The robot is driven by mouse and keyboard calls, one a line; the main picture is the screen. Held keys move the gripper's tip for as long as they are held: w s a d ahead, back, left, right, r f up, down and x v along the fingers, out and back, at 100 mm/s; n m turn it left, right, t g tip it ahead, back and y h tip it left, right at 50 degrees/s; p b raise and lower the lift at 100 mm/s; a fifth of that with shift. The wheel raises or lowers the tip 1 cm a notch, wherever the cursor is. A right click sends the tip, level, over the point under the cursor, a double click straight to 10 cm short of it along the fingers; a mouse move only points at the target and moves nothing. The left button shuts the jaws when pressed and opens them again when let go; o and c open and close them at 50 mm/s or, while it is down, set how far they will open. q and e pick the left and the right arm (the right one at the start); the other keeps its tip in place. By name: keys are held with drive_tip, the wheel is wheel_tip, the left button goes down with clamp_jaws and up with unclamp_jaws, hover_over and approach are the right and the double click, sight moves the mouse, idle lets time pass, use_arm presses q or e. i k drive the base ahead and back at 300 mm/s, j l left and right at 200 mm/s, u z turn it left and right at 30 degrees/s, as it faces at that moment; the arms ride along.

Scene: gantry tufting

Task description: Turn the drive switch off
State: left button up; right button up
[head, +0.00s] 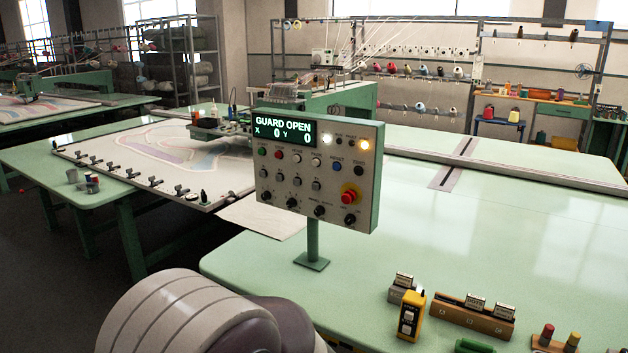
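The control panel (318,170) stands upright on a green post on the near table. Its display (284,130) reads GUARD OPEN, X 0, Y 0. A white lamp (327,139) and an amber lamp (364,144) are lit at its upper right. Rows of small buttons and toggles sit below the display. Black rotary knobs (320,211) run along the bottom edge, and a red mushroom button (350,196) sits at the lower right. The labels are too small to read, so I cannot tell which control is the drive switch or its position. Neither gripper shows.
The near green table (450,240) is mostly clear right of the panel. A yellow handheld box (411,316), a wooden block with cards (470,316) and coloured pegs (558,338) stand at its front. A patterned sheet (160,150) lies behind, left of the panel.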

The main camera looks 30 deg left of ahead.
sight(351, 218)
drive_tip(key=i+j+z, duration=0.1)
drive_tip(key=j, duration=0.2)
drive_tip(key=i+j+z, duration=0.15)
drive_tip(key=j, duration=0.15)
drive_tip(key=i+j+z, duration=0.1)
drive_tip(key=j, duration=0.25)
drive_tip(key=i+j+z, duration=0.1)
drive_tip(key=j, duration=0.2)
